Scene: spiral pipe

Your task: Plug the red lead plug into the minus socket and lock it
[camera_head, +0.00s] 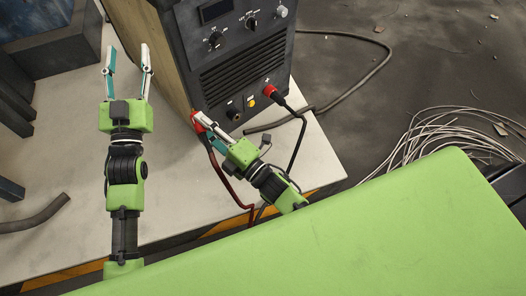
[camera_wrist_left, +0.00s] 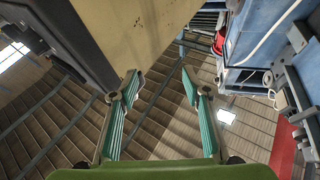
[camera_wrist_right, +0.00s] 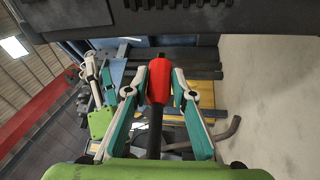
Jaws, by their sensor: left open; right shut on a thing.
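The welding machine (camera_head: 240,70) stands on the pale table with its dark front panel facing me. A red plug (camera_head: 199,119) is held by my right gripper (camera_head: 206,130), close to the lower left of the panel. In the right wrist view this red plug (camera_wrist_right: 160,82) sits between the fingers of my right gripper (camera_wrist_right: 162,92), its dark lead trailing back. An empty-looking dark socket (camera_head: 236,115) is to the right of the held plug. Another red-collared plug (camera_head: 270,90) sits in the panel's right socket. My left gripper (camera_head: 128,68) is open and empty, left of the machine.
A yellow part (camera_head: 251,102) sits between the sockets. Dark red and black leads hang past the table's front edge. A grey hose (camera_head: 345,90) lies behind on the right, partly on the table. Blue-grey equipment (camera_head: 50,35) stands at the upper left.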

